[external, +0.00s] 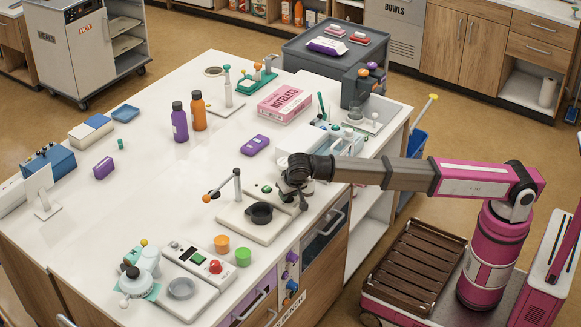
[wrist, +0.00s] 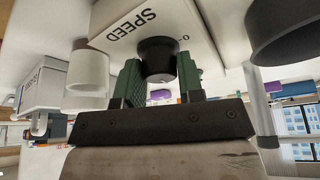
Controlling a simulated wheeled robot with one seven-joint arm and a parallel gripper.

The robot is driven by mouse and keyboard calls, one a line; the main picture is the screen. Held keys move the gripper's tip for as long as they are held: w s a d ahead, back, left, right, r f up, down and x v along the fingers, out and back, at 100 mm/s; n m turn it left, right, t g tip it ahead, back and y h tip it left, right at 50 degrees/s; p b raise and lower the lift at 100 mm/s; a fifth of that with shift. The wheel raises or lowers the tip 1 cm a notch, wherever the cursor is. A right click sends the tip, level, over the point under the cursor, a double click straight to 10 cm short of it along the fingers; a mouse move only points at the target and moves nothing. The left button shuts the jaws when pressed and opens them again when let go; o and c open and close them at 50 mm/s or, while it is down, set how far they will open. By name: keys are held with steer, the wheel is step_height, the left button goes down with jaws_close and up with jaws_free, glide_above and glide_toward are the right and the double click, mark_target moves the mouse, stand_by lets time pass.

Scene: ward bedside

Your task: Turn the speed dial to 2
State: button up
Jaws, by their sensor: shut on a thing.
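The speed dial (wrist: 158,60) is a dark round knob on a white panel marked SPEED (wrist: 138,22) in the wrist view. My gripper (wrist: 160,76) has its green-padded fingers on either side of the knob and is shut on it. Part of a scale mark, which looks like a 0, shows beside the knob. The dial's pointer and the other marks are hidden, so its setting cannot be read. In the external view my gripper (external: 294,192) is low over the bench, beside a white device with a dark bowl (external: 261,213); the dial is hidden there.
A white cylinder (wrist: 88,74) stands close left of the fingers in the wrist view, and a large dark round part (wrist: 285,30) is at the right. Orange (external: 222,243) and green (external: 243,257) cups stand near the bench's front edge.

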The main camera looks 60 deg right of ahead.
steer(key=shift+a+m+g+h, duration=0.1)
steer(key=shift+m+g+h, duration=0.45)
steer(key=shift+m, duration=1.35)
steer(key=o, duration=0.9)
steer(key=shift+r, duration=0.1)
steer(key=v, duration=1)
steer(key=shift+s+a+r, duration=0.1)
steer(key=shift+a+r, duration=0.05)
steer(key=shift+r, duration=0.1)
